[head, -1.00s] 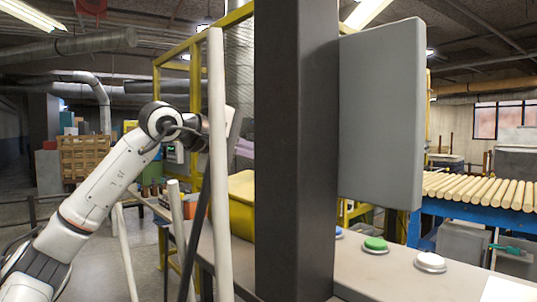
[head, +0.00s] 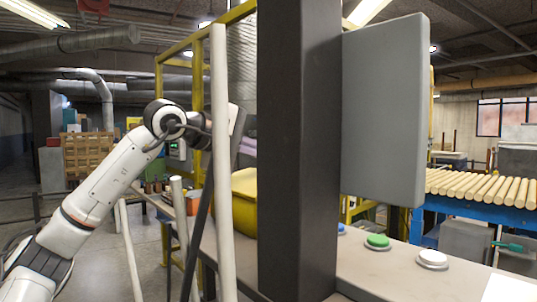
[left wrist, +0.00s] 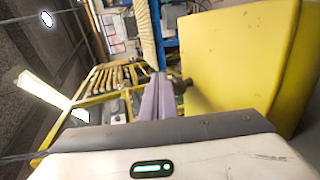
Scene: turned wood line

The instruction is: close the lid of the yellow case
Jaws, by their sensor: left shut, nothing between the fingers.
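The yellow case (head: 244,212) stands on the grey bench, partly hidden behind the dark post and a pale pole. In the left wrist view the yellow case (left wrist: 235,60) fills the upper right as a broad yellow surface. How far its lid is open cannot be told. My left gripper (left wrist: 160,85) is shut and empty, its purple fingers pressed together beside the yellow surface, with a visible gap. In the head view the left gripper (head: 249,147) is above the case, its tips hidden by the post. My right gripper is not in view.
The dark post (head: 299,150) with a grey panel (head: 385,110) blocks the middle. A pale pole (head: 221,160) stands before my left wrist. Green (head: 377,241) and white (head: 432,258) buttons sit on the bench (head: 350,270). Wooden rods (head: 480,185) lie behind at right.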

